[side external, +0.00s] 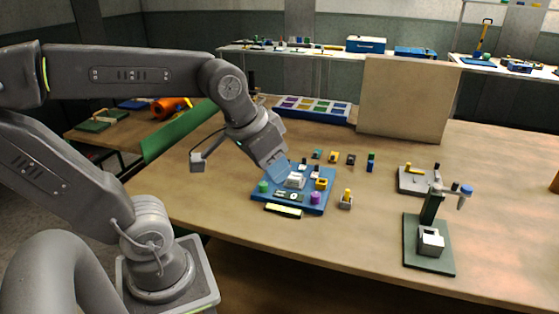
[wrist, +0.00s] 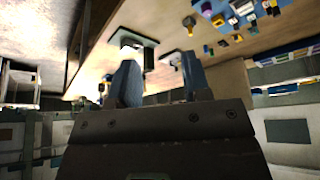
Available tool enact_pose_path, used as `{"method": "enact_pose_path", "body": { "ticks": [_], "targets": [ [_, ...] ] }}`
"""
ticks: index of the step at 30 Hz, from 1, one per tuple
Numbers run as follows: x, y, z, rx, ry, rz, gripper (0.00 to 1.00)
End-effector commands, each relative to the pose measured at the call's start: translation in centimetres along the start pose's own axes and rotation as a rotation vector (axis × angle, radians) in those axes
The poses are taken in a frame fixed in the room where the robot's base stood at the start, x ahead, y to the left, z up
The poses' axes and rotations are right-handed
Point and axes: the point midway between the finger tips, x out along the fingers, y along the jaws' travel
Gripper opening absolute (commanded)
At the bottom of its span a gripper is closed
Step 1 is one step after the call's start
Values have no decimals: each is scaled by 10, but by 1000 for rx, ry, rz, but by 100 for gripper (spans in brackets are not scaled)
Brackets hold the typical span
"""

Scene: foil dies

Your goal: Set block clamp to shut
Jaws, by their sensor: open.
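I cannot tell for sure which fixture is the block clamp. A grey plate (side external: 412,184) with a yellow bar and a dark-tipped part lies at the right of the table. In front of it stands a hand press (side external: 432,208) on a green base, with a blue knob and a pale block at its foot; its base also shows in the wrist view (wrist: 148,43). My gripper (side external: 280,170) is above the rear left of a blue board (side external: 262,198); contact is unclear. In the wrist view my gripper (wrist: 160,80) has its blue fingers spread, with nothing between them.
The board carries a green cylinder (side external: 263,187), purple cylinder (side external: 315,198), yellow block (side external: 321,184) and a pale block (side external: 296,181). Small blocks stand behind it. A tan panel (side external: 403,100) stands at the back. The table between board and press is mostly clear.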

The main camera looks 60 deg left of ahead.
Motion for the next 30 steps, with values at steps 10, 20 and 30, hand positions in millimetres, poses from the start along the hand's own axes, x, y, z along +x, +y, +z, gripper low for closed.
{"method": "enact_pose_path", "body": {
  "ticks": [10,20,30],
  "targets": [
    [39,-98,-121,-431,-190,-121,44],
    [112,-240,-167,-828,-345,-208,44],
    [146,-297,-161,-976,-399,-235,44]
  ]
}}
